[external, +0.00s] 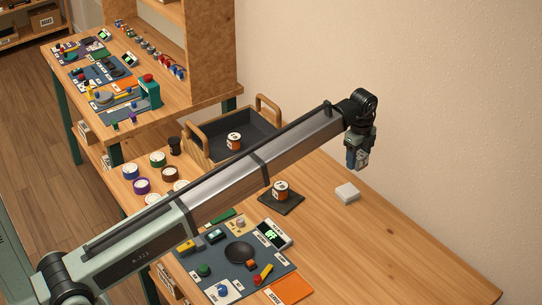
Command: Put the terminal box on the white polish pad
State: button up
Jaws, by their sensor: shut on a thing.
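The white polish pad (347,193) appears to be the small white block lying on the wooden bench, right of the middle. My gripper (357,166) hangs from the end of my arm, pointing down above and slightly right of the white block in the picture. It is shut on a small blue-and-grey thing (352,157), which seems to be the terminal box; it is too small and partly covered to be sure. The held thing shows apart from the white block.
A labelled can (281,189) stands on a dark square pad (284,205) left of the white block. Another can (234,141) sits in the dark handled tray (262,124). A control panel (222,262) lies near the front. The bench's right side is clear.

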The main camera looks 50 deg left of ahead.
aim_at(348, 189)
jog(key=shift+s+a+r, duration=0.35)
jog(key=shift+s+a, duration=0.15)
jog(key=shift+s, duration=0.15)
jog(key=shift+s+d+f, duration=0.1)
jog(key=shift+s, duration=0.2)
jog(key=shift+m, duration=0.3)
jog(key=shift+f, duration=5)
jog(key=o, duration=1.1)
jog(key=shift+f, duration=0.1)
notch_tip(348, 189, up, 12)
jog(key=shift+r, duration=0.15)
